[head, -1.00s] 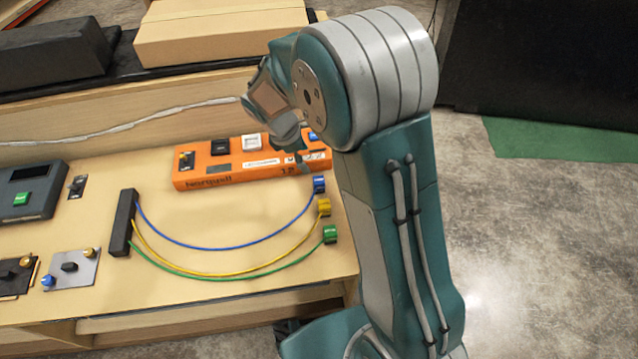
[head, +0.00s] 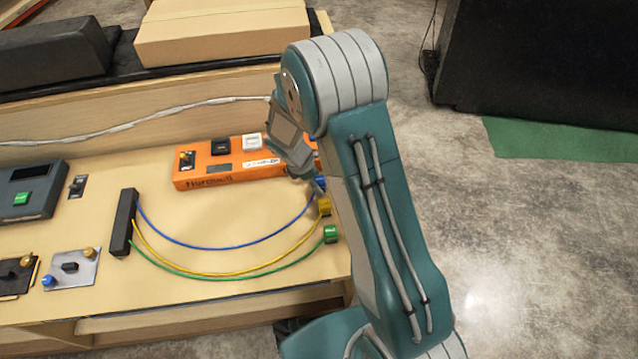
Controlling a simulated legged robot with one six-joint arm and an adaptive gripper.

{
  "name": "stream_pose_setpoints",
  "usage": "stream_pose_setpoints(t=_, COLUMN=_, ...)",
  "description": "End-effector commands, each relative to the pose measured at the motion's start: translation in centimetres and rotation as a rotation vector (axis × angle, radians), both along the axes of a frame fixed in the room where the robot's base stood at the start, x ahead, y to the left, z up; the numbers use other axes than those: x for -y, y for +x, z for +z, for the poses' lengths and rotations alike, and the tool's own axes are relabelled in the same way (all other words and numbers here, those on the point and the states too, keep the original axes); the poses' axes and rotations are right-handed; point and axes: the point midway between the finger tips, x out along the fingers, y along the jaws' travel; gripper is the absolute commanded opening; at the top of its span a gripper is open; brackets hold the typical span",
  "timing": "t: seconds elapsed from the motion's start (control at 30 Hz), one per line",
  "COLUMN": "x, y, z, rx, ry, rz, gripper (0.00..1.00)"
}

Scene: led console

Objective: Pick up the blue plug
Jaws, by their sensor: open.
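The blue plug (head: 320,182) stands at the right end of a blue cable on the wooden bench top, partly hidden by my arm and gripper. The yellow plug (head: 324,206) and the green plug (head: 331,233) stand in a row in front of it. My gripper (head: 318,187) is open and reaches down from above, its visible fingertip at or just beside the blue plug. I cannot tell whether they touch. The far finger is hidden.
An orange console (head: 225,172) lies right behind the plugs. A black cable block (head: 123,222) stands to the left, with a dark grey box (head: 30,190) and switch plates (head: 72,268) beyond it. A cardboard box (head: 222,32) sits on the shelf behind.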

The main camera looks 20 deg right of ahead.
Motion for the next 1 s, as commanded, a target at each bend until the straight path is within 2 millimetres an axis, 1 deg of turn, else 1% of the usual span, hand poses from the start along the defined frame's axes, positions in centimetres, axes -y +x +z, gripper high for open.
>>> stream_pose_setpoints(t=0.03, x=0.23, y=-0.05, z=-0.54, rx=-0.001, ry=0.000, rz=0.000, gripper=0.83)
stream_pose_setpoints(t=0.1, x=0.38, y=-0.05, z=-0.88, rx=0.000, ry=0.000, rz=-0.001, gripper=0.83)
stream_pose_setpoints(t=0.33, x=0.41, y=-0.05, z=-0.95, rx=0.001, ry=0.001, rz=-0.001, gripper=0.83)
stream_pose_setpoints(t=0.37, x=0.41, y=-0.05, z=-0.94, rx=0.001, ry=0.001, rz=-0.001, gripper=0.69)
stream_pose_setpoints(t=0.4, x=0.41, y=-0.04, z=-0.94, rx=0.001, ry=0.001, rz=-0.001, gripper=0.52)
stream_pose_setpoints(t=0.47, x=0.40, y=-0.04, z=-0.94, rx=0.001, ry=0.001, rz=-0.001, gripper=0.25)
stream_pose_setpoints(t=0.5, x=0.40, y=-0.04, z=-0.94, rx=0.001, ry=0.001, rz=-0.001, gripper=0.07)
stream_pose_setpoints(t=0.53, x=0.40, y=-0.04, z=-0.94, rx=0.001, ry=0.001, rz=-0.001, gripper=0.00)
stream_pose_setpoints(t=0.87, x=0.41, y=-0.04, z=-0.96, rx=0.000, ry=0.001, rz=-0.001, gripper=0.00)
stream_pose_setpoints(t=1.0, x=0.40, y=-0.01, z=-0.39, rx=0.002, ry=0.001, rz=0.000, gripper=0.00)
